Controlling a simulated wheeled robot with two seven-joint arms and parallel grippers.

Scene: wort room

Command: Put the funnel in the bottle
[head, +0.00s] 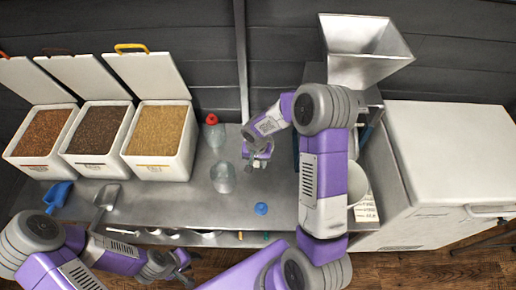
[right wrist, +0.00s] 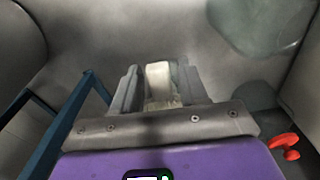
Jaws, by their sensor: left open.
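In the head view a clear, glass-like vessel (head: 223,178), which I take for the bottle, stands on the steel bench. My right gripper (head: 259,160) is just right of it, above the bench, pointing down. In the right wrist view its fingers (right wrist: 159,90) are closed on a pale piece (right wrist: 158,78), which I take for the funnel; most of it is hidden. The clear vessel also shows in the right wrist view (right wrist: 262,22), apart from the fingers. My left gripper (head: 178,266) is open and empty at the lower left, in front of the bench.
A red-topped clear bottle (head: 212,132) stands behind the clear vessel. Grain bins (head: 158,160), a blue scoop (head: 58,195) and a metal scoop (head: 106,197) are at left. A blue cap (head: 261,208) lies near the front edge. A metal hopper (head: 362,50) and white chest (head: 450,150) are right.

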